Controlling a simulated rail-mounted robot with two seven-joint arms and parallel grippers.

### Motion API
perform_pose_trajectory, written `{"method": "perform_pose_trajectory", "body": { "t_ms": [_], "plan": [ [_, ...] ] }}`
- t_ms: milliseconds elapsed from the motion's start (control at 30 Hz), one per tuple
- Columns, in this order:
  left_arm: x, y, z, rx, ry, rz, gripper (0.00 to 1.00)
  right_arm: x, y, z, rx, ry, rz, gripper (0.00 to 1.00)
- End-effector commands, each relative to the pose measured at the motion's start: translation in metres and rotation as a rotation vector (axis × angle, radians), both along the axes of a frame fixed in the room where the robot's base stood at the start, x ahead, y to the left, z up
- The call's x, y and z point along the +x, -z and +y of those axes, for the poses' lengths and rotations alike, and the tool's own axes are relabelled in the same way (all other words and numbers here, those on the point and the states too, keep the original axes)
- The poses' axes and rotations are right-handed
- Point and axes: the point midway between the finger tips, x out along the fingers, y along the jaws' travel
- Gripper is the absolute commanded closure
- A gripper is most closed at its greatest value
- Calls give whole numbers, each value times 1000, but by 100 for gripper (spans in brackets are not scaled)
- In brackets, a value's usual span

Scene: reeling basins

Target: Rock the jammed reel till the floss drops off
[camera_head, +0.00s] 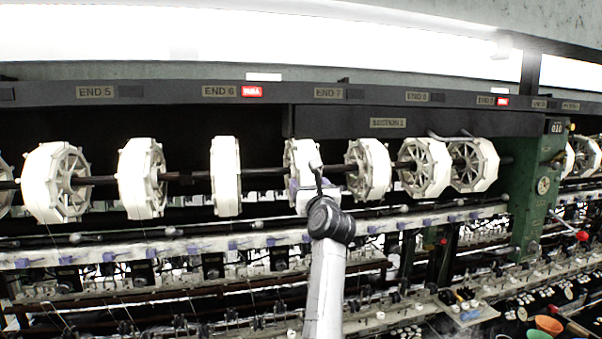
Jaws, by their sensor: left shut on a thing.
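A row of white reels sits on one dark horizontal shaft. My left gripper (317,180) reaches up from the lower middle to the reel (298,156) just left of below the END 7 label. The gripper is shut at this reel's lower right edge, apparently on its rim; the wrist and fingers hide part of the reel. I cannot make out floss on it, nor tell which reel is jammed. My right gripper is not in view.
Neighbouring reels stand close by, one on the left (226,176) and one on the right (369,169). A pale rail (200,246) runs below the reels. Red signs are lit beside END 6 (252,91) and farther right (503,101). A green machine post (530,190) stands at right.

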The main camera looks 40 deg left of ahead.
Motion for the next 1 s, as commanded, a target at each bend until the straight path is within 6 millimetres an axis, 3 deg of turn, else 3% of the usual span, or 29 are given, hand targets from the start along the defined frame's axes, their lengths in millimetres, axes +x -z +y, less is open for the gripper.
{"method": "perform_pose_trajectory", "body": {
  "t_ms": [267,300,600,1000],
  "plan": [
    [0,-1,0,1,0,-2,58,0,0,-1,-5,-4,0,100],
    [0,-1,0,1,0,-2,28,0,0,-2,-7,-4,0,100],
    [0,0,0,-1,0,-1,0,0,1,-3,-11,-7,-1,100],
    [0,2,-1,-1,1,1,2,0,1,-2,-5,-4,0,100]
  ]
}}
